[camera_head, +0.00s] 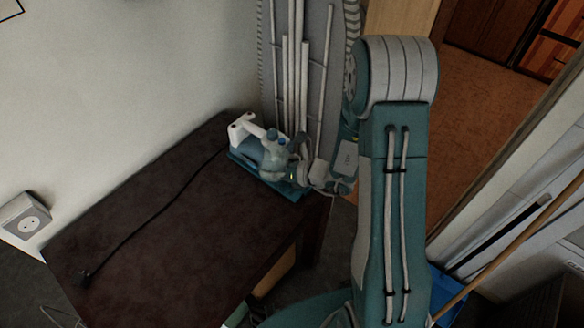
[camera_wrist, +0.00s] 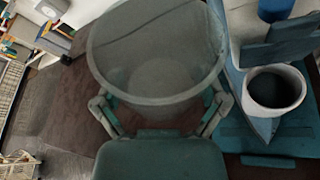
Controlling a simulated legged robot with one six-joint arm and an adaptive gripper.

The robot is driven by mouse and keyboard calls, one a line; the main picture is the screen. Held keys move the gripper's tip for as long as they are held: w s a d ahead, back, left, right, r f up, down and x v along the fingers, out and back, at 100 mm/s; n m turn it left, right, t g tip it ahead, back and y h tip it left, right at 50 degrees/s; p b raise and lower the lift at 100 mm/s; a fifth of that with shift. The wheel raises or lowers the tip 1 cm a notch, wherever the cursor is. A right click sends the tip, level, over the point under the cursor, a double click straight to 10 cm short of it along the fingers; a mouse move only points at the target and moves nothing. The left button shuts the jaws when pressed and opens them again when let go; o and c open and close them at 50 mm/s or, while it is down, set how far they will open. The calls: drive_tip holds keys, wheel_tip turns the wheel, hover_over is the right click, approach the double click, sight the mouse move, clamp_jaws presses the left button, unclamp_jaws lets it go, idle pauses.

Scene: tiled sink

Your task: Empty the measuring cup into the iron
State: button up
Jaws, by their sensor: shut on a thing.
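In the wrist view my gripper (camera_wrist: 160,105) is shut on a clear grey measuring cup (camera_wrist: 155,50), with one finger on each side of it. The cup's wide round rim faces the camera; I cannot tell how much liquid is inside. The iron (camera_wrist: 262,118) is close on the right, blue and white, with a round white-rimmed dark opening. The cup is beside this opening, not over it in this view. In the head view the iron (camera_head: 240,128) is at the table's far end, and my gripper (camera_head: 284,160) partly hides it. The cup is hard to make out there.
The iron rests on a blue base (camera_head: 246,165) on a dark brown table (camera_head: 150,215). A black cord (camera_head: 150,218) runs across the table to a plug near its left edge. A wall stands behind the table. The table's left part is otherwise clear.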

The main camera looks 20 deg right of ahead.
drive_tip(key=shift+n, duration=0.4)
wheel_tip(320, 180, down, 7)
drive_tip(key=shift+a+f+b, duration=0.15)
drive_tip(key=shift+b, duration=0.65)
drive_tip(key=shift+s+a+f+n+t+h+b, duration=0.25)
drive_tip(key=shift+a+f+n+t+h+b, duration=0.1)
drive_tip(key=shift+n+h+b, duration=0.3)
drive_tip(key=shift+s+a+f+n+t+h+b, duration=0.25)
drive_tip(key=shift+n+h, duration=0.2)
drive_tip(key=shift+n, duration=0.3)
